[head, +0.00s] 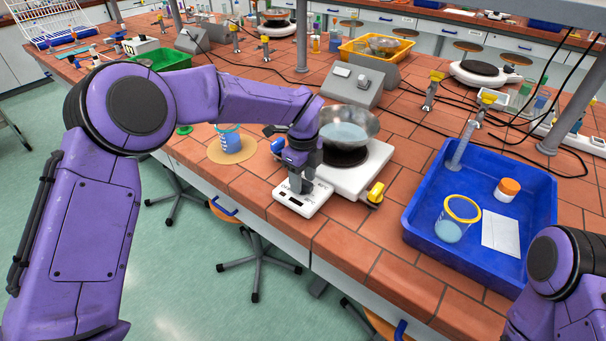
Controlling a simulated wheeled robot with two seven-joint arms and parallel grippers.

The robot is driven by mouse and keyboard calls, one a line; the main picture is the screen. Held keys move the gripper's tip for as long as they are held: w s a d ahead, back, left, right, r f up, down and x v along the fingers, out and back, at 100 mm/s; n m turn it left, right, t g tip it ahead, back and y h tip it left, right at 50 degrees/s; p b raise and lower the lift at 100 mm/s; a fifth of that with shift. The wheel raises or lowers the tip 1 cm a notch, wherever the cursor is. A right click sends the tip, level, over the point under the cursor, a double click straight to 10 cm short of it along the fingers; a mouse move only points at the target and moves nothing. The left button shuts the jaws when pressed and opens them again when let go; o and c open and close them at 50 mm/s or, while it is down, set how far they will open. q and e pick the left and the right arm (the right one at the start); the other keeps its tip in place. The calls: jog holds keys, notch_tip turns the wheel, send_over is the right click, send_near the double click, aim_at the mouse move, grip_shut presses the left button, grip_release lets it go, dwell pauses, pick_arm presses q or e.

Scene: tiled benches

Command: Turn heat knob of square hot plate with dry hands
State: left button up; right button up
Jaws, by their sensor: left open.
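The white square hot plate (372,167) stands on the tiled bench, with a dark round heating disc (346,157) on top. A metal bowl (360,128) with pale blue liquid shows above the disc; whether it rests there or is held, I cannot tell. My left gripper (297,187) points down at the left of the hot plate, over a small white device (302,203) with dark markings. It is open; whether its fingers touch anything is unclear. I cannot make out the heat knob; my left gripper and wrist hide part of that side. My right gripper is out of frame.
A blue tray (416,218) at right holds a yellow-rimmed beaker (449,231), an orange-lidded jar (507,189) and a white sheet (501,232). A beaker (229,141) sits on a round mat (217,152) at left. Cables run behind.

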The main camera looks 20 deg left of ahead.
pick_arm(q)
jog(key=shift+s, duration=0.15)
jog(key=shift+c, duration=0.3)
grip_shut()
